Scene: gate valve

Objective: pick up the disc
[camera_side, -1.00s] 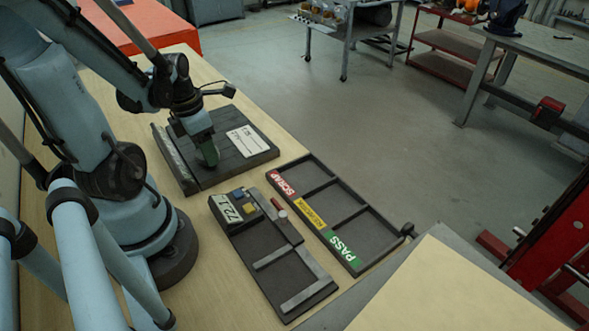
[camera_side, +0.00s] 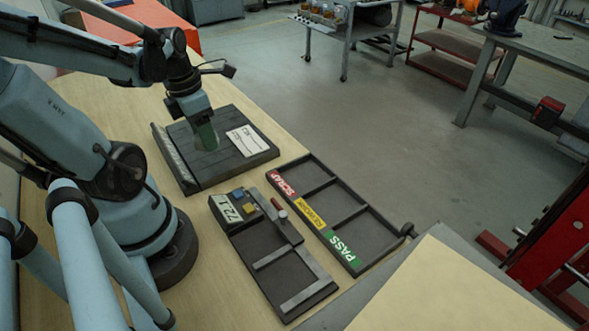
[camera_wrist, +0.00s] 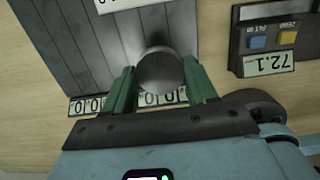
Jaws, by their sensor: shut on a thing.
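A round grey metal disc (camera_wrist: 160,71) sits between the two green fingers of my gripper (camera_wrist: 161,88) in the wrist view. The fingers are shut on its left and right sides. In the side view my gripper (camera_side: 206,137) points down over the dark grooved tray (camera_side: 185,179); the disc cannot be made out there. The tray also shows below the disc in the wrist view (camera_wrist: 70,55). The gap between disc and tray is hard to judge.
A gauge unit with a 72.1 display (camera_side: 232,207) and blue and yellow buttons stands in front of the tray. Right of it is a sorting tray (camera_side: 345,222) with three compartments, labelled SCRAP, a yellow label hard to read, and PASS. Bare wood lies between them.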

